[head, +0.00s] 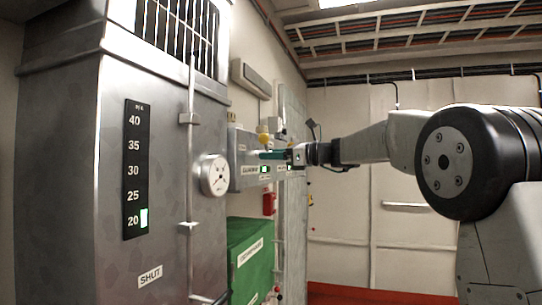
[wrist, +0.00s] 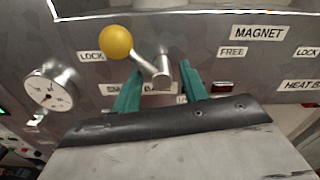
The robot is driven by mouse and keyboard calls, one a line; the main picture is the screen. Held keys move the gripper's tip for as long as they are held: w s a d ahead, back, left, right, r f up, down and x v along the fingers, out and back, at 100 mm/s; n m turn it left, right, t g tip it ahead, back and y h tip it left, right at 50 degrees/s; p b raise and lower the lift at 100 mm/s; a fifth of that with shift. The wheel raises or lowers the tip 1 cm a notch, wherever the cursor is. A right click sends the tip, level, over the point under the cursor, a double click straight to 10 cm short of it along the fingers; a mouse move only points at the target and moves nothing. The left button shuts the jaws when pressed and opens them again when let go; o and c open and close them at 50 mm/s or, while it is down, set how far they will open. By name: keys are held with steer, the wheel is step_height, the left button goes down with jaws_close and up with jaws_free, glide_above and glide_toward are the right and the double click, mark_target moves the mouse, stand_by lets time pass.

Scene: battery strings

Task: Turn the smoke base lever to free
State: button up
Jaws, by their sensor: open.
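In the wrist view a lever with a yellow ball knob (wrist: 117,41) and a metal arm leans up and left from its pivot, with the knob just above a LOCK label (wrist: 91,56). A label under the pivot is partly hidden by my fingers; only pieces of its text show. A FREE label (wrist: 233,51) is to the right of the lever. My gripper (wrist: 160,82) is open, with one teal finger on each side below the pivot; I cannot tell whether they touch it. In the head view my gripper (head: 272,154) is at the grey panel (head: 238,145).
A round gauge (wrist: 50,90) sits left of the lever. In the head view a metal cabinet (head: 75,160) with a dial (head: 215,175) and a green box (head: 250,260) stand near my arm.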

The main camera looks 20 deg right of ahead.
steer(key=shift+w+a, duration=0.4)
steer(key=shift+a, duration=0.05)
